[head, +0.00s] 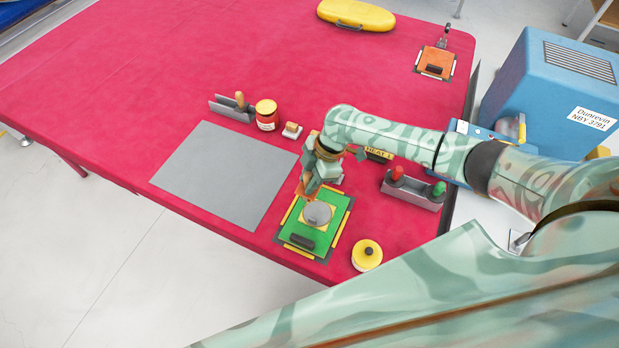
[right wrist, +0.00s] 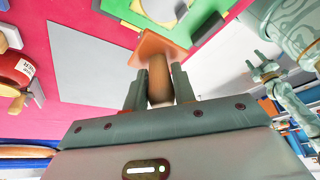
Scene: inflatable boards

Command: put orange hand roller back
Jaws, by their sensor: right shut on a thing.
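My right gripper (head: 306,190) is shut on a tool that I take for the orange hand roller (head: 301,186), above the far edge of the green board. In the right wrist view its orange-brown handle (right wrist: 157,80) sits between the two fingers, with a flat orange part (right wrist: 160,45) beyond them. A grey holder (head: 412,200) with a red and a green handle stands right of the gripper. Another grey holder (head: 229,109), with an orange-brown handle, stands farther left. My left gripper (right wrist: 254,60) shows small in the right wrist view, its fingers apart and empty.
The green board (head: 335,229) bears a grey disc (head: 317,213) and a black block. A grey sheet (head: 225,175) lies to its left. A yellow-lidded tin (head: 367,254) is close on the right. A blue machine (head: 550,90) stands beyond the red table's right edge.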

